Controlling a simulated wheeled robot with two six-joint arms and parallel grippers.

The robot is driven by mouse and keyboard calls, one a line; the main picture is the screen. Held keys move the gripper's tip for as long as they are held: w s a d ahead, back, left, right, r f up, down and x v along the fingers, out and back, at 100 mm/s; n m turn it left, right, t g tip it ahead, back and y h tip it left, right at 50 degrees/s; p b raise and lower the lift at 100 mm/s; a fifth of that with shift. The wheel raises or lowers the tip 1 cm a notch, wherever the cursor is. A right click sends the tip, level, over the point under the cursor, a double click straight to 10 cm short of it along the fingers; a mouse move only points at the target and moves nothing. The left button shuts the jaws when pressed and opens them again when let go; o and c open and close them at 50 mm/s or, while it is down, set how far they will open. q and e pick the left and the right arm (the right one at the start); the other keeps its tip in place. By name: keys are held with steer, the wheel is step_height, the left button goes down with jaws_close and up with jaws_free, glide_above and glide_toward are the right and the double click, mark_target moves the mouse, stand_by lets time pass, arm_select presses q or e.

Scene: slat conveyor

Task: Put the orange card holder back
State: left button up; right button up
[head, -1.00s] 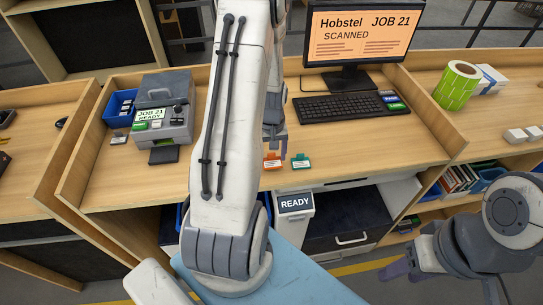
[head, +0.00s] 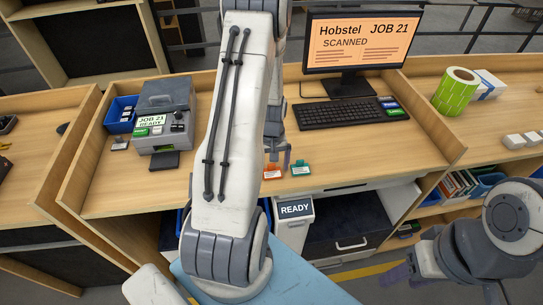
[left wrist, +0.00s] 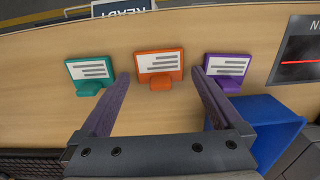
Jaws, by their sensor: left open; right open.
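The orange card holder (left wrist: 160,66) stands on the wooden desk with a white printed card. In the left wrist view it is centred between the fingertips of my left gripper (left wrist: 160,73). My left gripper is open, and I cannot tell whether it touches the holder. In the head view the orange holder (head: 271,173) shows just right of my left arm, near the desk's front edge, below my left gripper (head: 279,157). A teal holder (left wrist: 90,72) and a purple holder (left wrist: 226,69) flank it. My right gripper (head: 396,273) is open and empty at lower right.
A blue bin (left wrist: 268,125) sits close to the right finger in the left wrist view. The teal holder (head: 300,169) shows in the head view too. The keyboard (head: 340,113) and monitor (head: 358,42) stand behind. A READY panel (head: 295,209) is below the desk edge.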

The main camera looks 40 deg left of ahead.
mark_target(272, 171)
arm_select(q)
steer(key=shift+r, duration=0.5)
step_height(272, 171, up, 11)
steer(key=b, duration=0.2)
steer(key=shift+b, duration=0.35)
steer(key=s+d+r+m, duration=0.15)
steer(key=d+m, duration=0.25)
steer(key=d, duration=0.5)
steer(key=d+r+m, duration=0.3)
steer(key=d, duration=0.7)
steer(key=s+d+r+m+h, duration=0.1)
steer(key=s+d+r+m, duration=0.1)
steer(key=s+d+m, duration=0.8)
steer(key=s+d, duration=0.2)
steer(key=s, duration=0.3)
steer(key=shift+s+d+r, duration=0.25)
